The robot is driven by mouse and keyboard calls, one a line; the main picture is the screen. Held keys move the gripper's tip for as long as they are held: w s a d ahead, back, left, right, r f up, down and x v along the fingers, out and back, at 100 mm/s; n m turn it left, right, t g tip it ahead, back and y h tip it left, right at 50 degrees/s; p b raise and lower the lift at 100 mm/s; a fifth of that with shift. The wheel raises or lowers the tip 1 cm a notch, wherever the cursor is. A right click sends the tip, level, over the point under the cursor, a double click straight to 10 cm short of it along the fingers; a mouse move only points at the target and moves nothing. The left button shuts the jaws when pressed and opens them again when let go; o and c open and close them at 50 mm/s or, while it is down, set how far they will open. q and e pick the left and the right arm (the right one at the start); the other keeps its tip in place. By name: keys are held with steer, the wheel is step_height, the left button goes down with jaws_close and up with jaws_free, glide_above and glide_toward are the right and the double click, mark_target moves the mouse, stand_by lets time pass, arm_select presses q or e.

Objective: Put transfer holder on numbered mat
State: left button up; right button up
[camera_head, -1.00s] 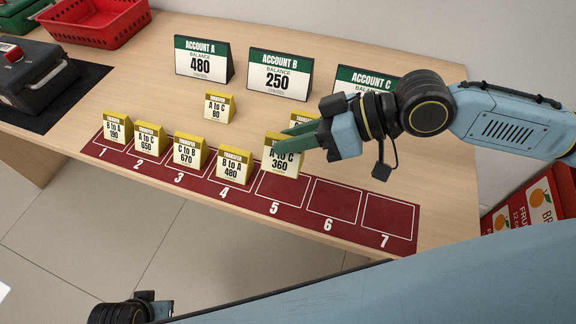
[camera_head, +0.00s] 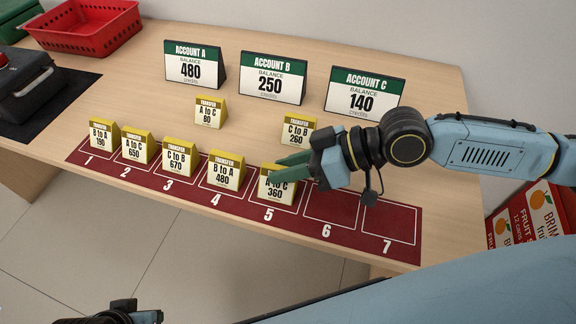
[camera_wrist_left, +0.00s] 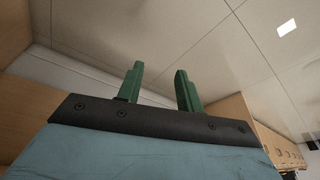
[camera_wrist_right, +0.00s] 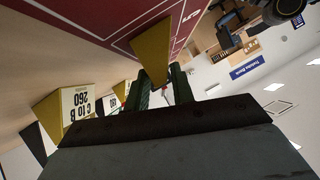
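The yellow-topped transfer holder "A to C 360" (camera_head: 277,188) stands upright at slot 5 of the red numbered mat (camera_head: 333,207). It is on the mat or barely above it; I cannot tell which. My right gripper (camera_head: 288,168) has its green fingers at the holder's top ridge. In the right wrist view the holder's yellow wedge (camera_wrist_right: 152,48) narrows in between the fingertips. Holders "B to A 190" (camera_head: 103,136), "A to C 650" (camera_head: 136,148), "C to B 670" (camera_head: 179,158) and "B to A 480" (camera_head: 226,173) stand on slots 1 to 4. My left gripper (camera_wrist_left: 160,85) is open and empty, away from the counter.
Holders "A to C 80" (camera_head: 209,112) and "C to B 260" (camera_head: 297,132) stand behind the mat. Account signs A (camera_head: 192,68), B (camera_head: 272,80) and C (camera_head: 360,95) stand further back. Slots 6 and 7 are empty. A red basket (camera_head: 85,35) is at the far left.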

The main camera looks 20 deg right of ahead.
steer(key=o, duration=0.4)
steer(key=shift+s+d+r, duration=0.15)
steer(key=shift+d+r, duration=0.1)
steer(key=shift+d, duration=0.25)
steer(key=v, duration=0.9)
steer(key=shift+s+d+p, duration=0.1)
steer(key=shift+d+p, duration=0.05)
steer(key=shift+p, duration=0.2)
arm_select(q)
steer(key=shift+w+a+f, duration=0.1)
steer(key=shift+a+f, duration=0.05)
steer(key=shift+f, duration=0.3)
steer(key=shift+w+a+f, duration=0.1)
steer(key=shift+f, duration=0.35)
arm_select(e)
steer(key=shift+v, duration=0.8)
steer(key=shift+r, duration=0.15)
